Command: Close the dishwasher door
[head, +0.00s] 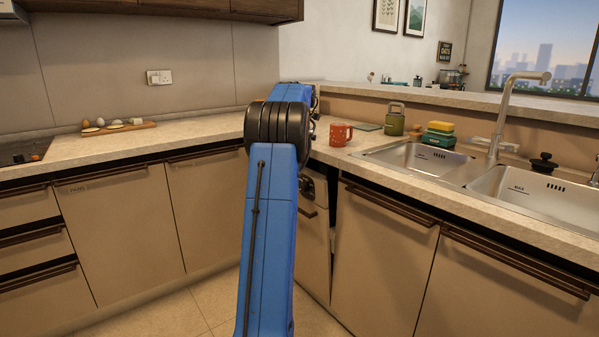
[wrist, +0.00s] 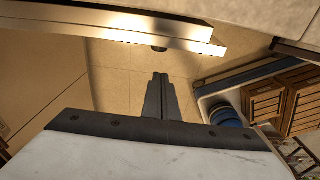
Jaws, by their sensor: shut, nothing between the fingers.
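In the wrist view my gripper (wrist: 158,80) is shut and empty, above the tiled floor. A bright long edge (wrist: 120,30) lies just past the fingertips; I cannot tell whether it is the door, or whether the fingers touch it.
The counter carries a red mug (head: 341,134), a green canister (head: 395,119) and a double sink (head: 430,157). Another beige front (head: 490,290) with a dark handle stands to the right. Tiled floor (head: 185,315) is clear at the lower left.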

